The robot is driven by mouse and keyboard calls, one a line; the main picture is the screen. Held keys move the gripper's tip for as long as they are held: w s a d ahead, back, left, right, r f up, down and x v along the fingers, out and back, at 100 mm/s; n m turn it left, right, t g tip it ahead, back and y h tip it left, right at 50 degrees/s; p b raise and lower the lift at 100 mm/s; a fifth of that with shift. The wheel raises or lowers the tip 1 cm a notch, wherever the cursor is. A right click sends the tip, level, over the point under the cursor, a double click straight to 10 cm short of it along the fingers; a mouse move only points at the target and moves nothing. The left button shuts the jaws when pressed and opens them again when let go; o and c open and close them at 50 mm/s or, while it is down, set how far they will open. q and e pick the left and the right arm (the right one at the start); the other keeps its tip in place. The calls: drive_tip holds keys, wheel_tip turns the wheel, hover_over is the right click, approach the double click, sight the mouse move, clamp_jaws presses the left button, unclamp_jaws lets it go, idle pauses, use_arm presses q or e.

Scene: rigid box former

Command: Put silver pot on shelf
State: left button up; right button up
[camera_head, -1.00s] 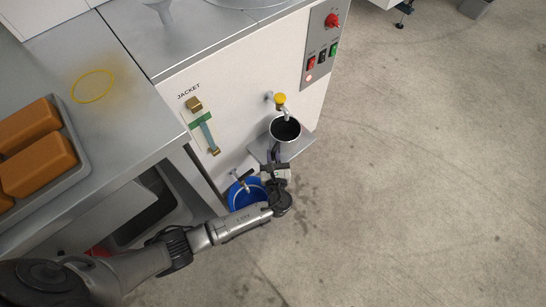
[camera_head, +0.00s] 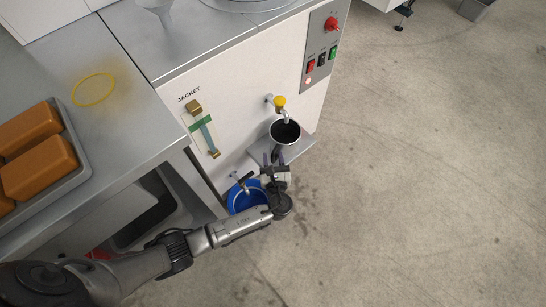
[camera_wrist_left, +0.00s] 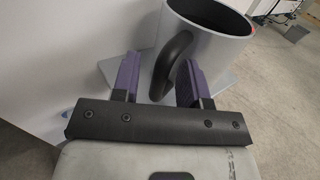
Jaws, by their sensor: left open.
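The silver pot (camera_head: 286,133), with a dark inside, stands upright on a small metal shelf (camera_head: 304,147) on the front of the white machine, below a tap with a yellow knob (camera_head: 279,100). My left gripper (camera_head: 273,158) is in front of the pot, open. In the left wrist view the pot (camera_wrist_left: 222,50) fills the upper middle, and its black handle (camera_wrist_left: 172,62) sits between the two purple fingers of the gripper (camera_wrist_left: 160,82), not clamped. My right gripper is not in view.
A blue bucket (camera_head: 236,200) stands below a lower tap (camera_head: 243,186), close to my left arm. A steel table (camera_head: 110,140) on the left bears a tray (camera_head: 78,182) of orange-brown blocks. A yellow ring (camera_head: 94,89) marks the tabletop. The floor (camera_head: 430,180) at right is clear.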

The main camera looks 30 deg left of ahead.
use_arm(q)
drive_tip(key=p+v, duration=0.4)
drive_tip(key=v, duration=0.7)
drive_tip(key=shift+s+d, duration=0.25)
drive_tip(key=shift+s, duration=0.1)
drive_tip(key=s+a+n+g+h, duration=0.3)
drive_tip(key=s+a+n+g, duration=0.65)
drive_tip(key=n, duration=0.65)
drive_tip(key=s+r+n+g+h, duration=0.1)
drive_tip(key=s+r+n+h, duration=0.6)
drive_tip(key=s+n, duration=0.4)
drive_tip(key=shift+d+r+g+h, duration=0.35)
drive_tip(key=shift+d+r, duration=0.1)
drive_tip(key=shift+r, duration=0.25)
